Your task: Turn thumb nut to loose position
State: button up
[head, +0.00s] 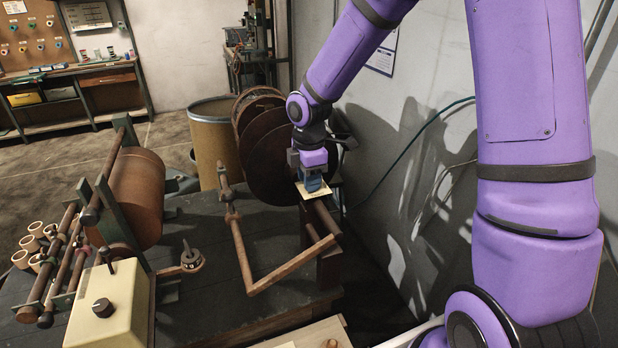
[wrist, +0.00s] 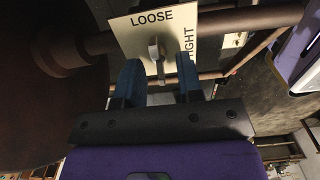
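The thumb nut (wrist: 155,50) is a small grey metal piece in the middle of a cream plate (wrist: 127,33) in the wrist view. Its long side runs roughly up and down in that picture, with its upper end below the word LOOSE. The word TIGHT runs down the plate's right side, its first letter hidden by a finger. My gripper (wrist: 158,72) has its two blue fingers apart, one on each side of the nut, with gaps showing. In the head view my gripper (head: 312,182) is in front of the plate (head: 332,205) and hides the nut.
The plate sits by a brown shaft (wrist: 230,24) beside large dark round discs (head: 275,160). A bent brown bar (head: 292,265) crosses the bench on the near left. A cream box with a black knob (head: 110,305) stands farther left. A grey wall is close on the right.

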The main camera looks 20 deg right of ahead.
jog(key=shift+r, duration=0.1)
notch_tip(320, 180, up, 11)
jog(key=shift+f, duration=0.2)
dwell(0.6)
jog(key=s+d+r+m+t, duration=0.1)
jog(key=s+r+m, duration=0.3)
jog(key=s, duration=0.5)
jog(key=s+d+r+m+t, duration=0.2)
jog(key=s+d+r+m, duration=0.1)
jog(key=s+m, duration=0.5)
jog(key=s+d+r+m+t, duration=0.2)
jog(key=s+r+m, duration=0.4)
jog(key=s, duration=0.3)
jog(key=shift+s+d, duration=0.4)
jog(key=shift+d, duration=0.15)
